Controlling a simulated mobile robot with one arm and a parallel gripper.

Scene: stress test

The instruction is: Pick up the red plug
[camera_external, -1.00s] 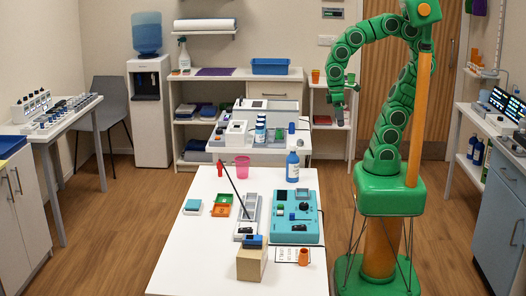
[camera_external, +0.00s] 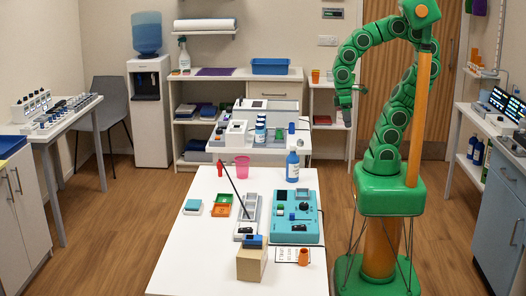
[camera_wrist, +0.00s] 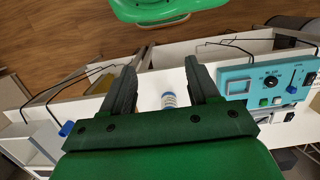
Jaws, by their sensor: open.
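A small red piece (camera_external: 221,167), which looks like the red plug, shows near the far left edge of the white table, at the upper end of a thin black rod or cable. The cable slants down to a grey device (camera_external: 247,215). My gripper (camera_external: 360,88) is raised high to the right of the table, well apart from the red piece. In the wrist view, my gripper (camera_wrist: 160,72) has its two dark fingers spread with nothing held between them. A blue-and-white bottle (camera_wrist: 169,100) shows below, between the fingers. I cannot make out the red piece in the wrist view.
The white table (camera_external: 185,255) also bears a pink cup (camera_external: 242,167), a blue bottle (camera_external: 292,166), a teal device (camera_external: 283,230), a cardboard-coloured box (camera_external: 251,263) and an orange cup (camera_external: 304,257). The table's front left part is clear.

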